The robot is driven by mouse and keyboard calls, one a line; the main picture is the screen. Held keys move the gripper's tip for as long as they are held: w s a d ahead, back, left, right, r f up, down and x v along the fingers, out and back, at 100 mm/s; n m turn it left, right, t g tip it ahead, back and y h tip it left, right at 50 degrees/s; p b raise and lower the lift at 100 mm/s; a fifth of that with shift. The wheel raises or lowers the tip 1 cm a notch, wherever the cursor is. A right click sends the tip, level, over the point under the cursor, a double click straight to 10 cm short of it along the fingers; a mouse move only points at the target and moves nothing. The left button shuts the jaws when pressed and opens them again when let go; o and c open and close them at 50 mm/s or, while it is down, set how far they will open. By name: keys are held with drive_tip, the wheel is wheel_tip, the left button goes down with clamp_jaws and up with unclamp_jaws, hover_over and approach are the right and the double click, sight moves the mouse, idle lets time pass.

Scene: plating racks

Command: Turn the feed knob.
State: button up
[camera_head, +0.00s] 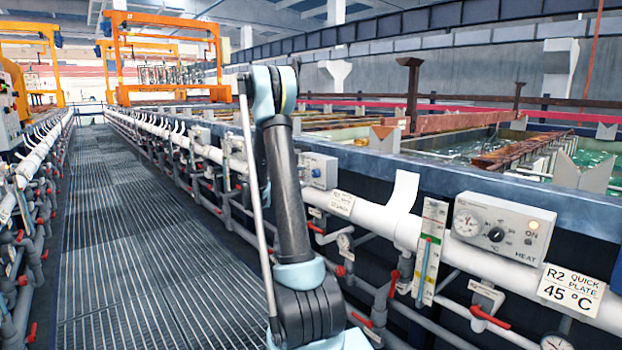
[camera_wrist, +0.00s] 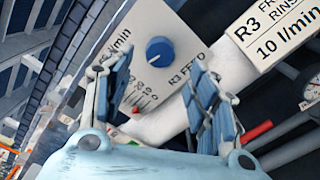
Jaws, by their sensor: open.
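The feed knob (camera_wrist: 160,50) is a round blue knob on a pale panel (camera_wrist: 185,28) marked "l/min" and "R3 FEED", seen tilted in the wrist view. My gripper (camera_wrist: 160,75) is open, with one padded finger on each side of the panel's lower part in the picture. The knob appears between and beyond the fingertips, with nothing held. I cannot tell how far apart they are in depth. In the head view, a small grey box (camera_head: 325,167) with a blue knob shows just right of my arm. My gripper is not visible there.
A white sign (camera_wrist: 275,35) reading R3 and 10 l/min is beside the panel. A white pipe (camera_wrist: 160,125), a red valve handle (camera_wrist: 250,131) and a gauge (camera_wrist: 312,88) are close by. In the head view, a heat control box (camera_head: 500,228) stands right; the grated walkway (camera_head: 130,250) is clear.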

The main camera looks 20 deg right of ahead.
sight(314, 174)
drive_tip(key=shift+x, duration=3.1)
drive_tip(key=c, duration=1.1)
